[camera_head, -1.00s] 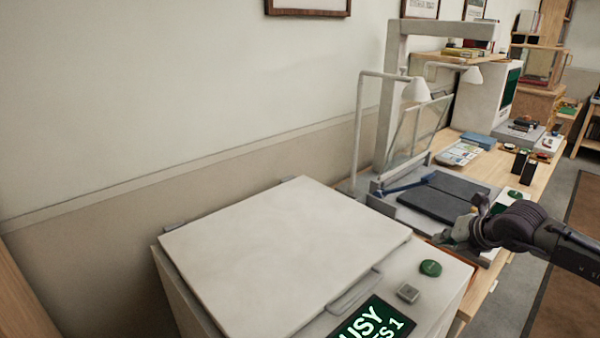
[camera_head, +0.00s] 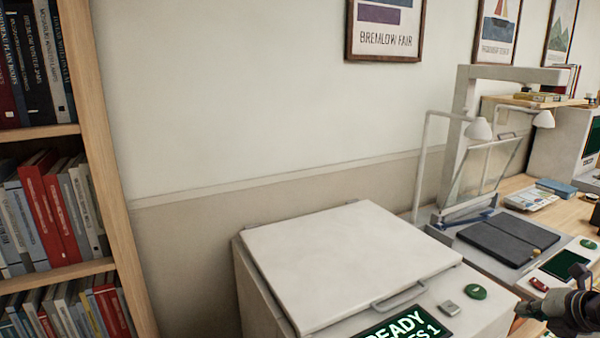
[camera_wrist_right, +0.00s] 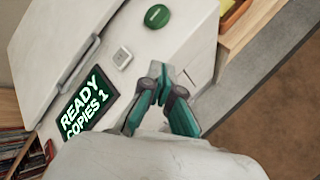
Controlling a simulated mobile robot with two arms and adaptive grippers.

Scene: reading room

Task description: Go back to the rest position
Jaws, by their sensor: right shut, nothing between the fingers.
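My right gripper (camera_head: 543,306) is at the lower right of the head view, in front of the desk and to the right of the white copier (camera_head: 350,262). In the right wrist view my right gripper (camera_wrist_right: 163,88) has its fingers together and empty, over the copier's front edge. The copier's lid is down. Its display (camera_wrist_right: 88,107) reads "READY COPIES 1". A green round button (camera_wrist_right: 157,16) and a grey square button (camera_wrist_right: 122,57) sit on its top panel. My left gripper is in neither view.
A bookshelf (camera_head: 97,130) full of books stands at the left. Right of the copier, a desk holds a book scanner with a dark open cradle (camera_head: 492,243), white lamps (camera_head: 479,129) and a tablet-like panel (camera_head: 567,264). Open floor (camera_wrist_right: 285,105) lies in front of the furniture.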

